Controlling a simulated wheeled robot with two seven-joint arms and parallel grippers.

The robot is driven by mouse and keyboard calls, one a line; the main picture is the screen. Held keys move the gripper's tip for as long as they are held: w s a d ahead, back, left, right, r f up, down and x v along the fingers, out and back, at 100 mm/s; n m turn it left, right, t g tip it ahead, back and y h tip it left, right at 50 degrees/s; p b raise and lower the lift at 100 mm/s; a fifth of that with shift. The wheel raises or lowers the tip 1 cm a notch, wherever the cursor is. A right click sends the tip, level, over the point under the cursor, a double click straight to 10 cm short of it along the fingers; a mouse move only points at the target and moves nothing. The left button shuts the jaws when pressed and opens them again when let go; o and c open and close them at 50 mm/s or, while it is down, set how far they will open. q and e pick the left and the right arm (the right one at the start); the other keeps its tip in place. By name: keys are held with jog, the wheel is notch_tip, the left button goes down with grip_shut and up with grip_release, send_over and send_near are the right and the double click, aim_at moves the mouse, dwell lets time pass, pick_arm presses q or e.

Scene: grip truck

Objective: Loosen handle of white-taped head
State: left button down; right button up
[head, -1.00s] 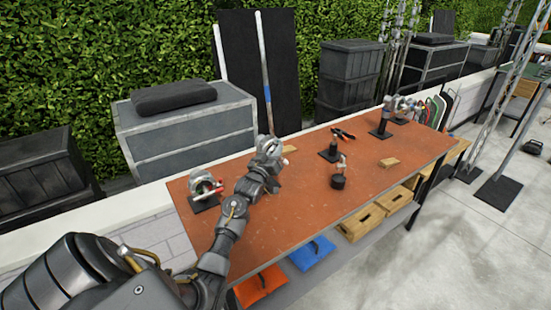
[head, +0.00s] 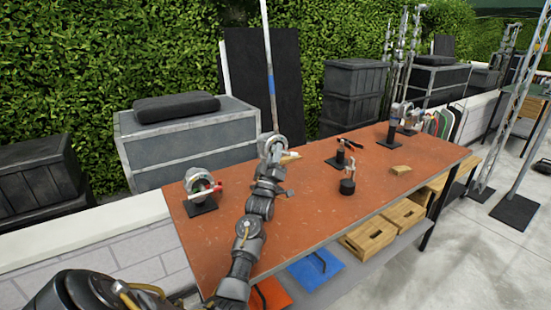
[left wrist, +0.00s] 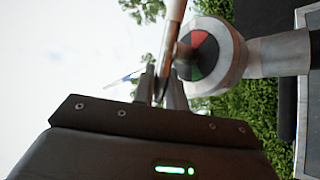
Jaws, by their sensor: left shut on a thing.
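A round grip head (head: 272,146) with a pale grey-white rim stands at the table's back edge. In the left wrist view the grip head (left wrist: 212,55) shows a red, green and black disc face, with a thick grey arm running right from it. My left gripper (head: 273,160) is at this head. In the left wrist view my left gripper (left wrist: 163,85) has its fingers closed on a slim handle (left wrist: 172,40) beside the disc. The fingers hide part of the handle. My right gripper is not in view.
The front middle of the tabletop is clear.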

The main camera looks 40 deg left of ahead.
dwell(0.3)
pick_arm(q)
jog(key=c, duration=1.7)
grip_release()
jog(key=shift+s+d+f+p, duration=0.5)
jog(key=shift+s+d+p, duration=0.55)
jog(key=shift+s, duration=1.4)
jog(key=shift+s+d+f+p, duration=0.5)
jog(key=shift+s+d+p, duration=0.6)
jog(key=shift+s, duration=1.4)
jog(key=shift+s+d+f+p, duration=0.5)
jog(key=shift+s+d+p, duration=0.55)
jog(key=shift+s, duration=1.4)
jog(key=shift+w, duration=0.1)
